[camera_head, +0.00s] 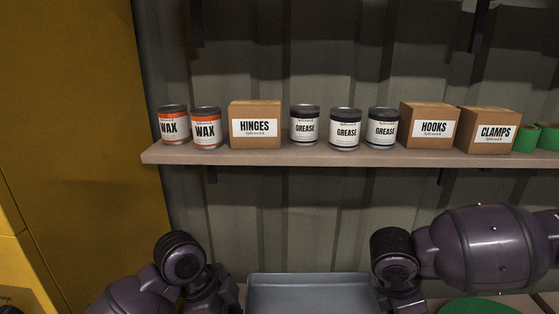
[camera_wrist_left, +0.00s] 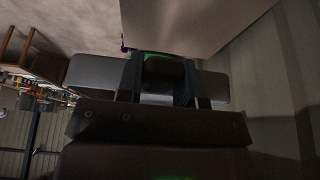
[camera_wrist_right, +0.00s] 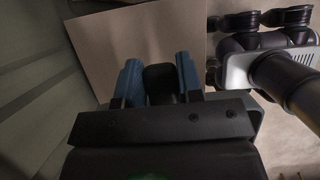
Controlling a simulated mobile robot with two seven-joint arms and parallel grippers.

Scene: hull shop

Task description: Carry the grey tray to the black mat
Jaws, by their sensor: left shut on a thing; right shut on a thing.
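The grey tray (camera_head: 315,292) shows at the bottom of the head view, between my two arms, its near part cut off by the frame edge. It looks empty where visible. My left gripper (camera_wrist_left: 163,80) is shut on the tray at its left side; in the left wrist view its fingers close around a dark piece. My right gripper (camera_wrist_right: 159,82) is shut on the tray at its right side; its blue fingers stand on either side of a dark piece. The black mat is not in view.
A wall shelf (camera_head: 300,154) holds cans, a HINGES box (camera_head: 255,125), a HOOKS box (camera_head: 429,126) and a CLAMPS box (camera_head: 489,130) above the tray. A green round thing (camera_head: 478,307) lies at the bottom right. A yellow panel (camera_head: 75,120) stands at the left.

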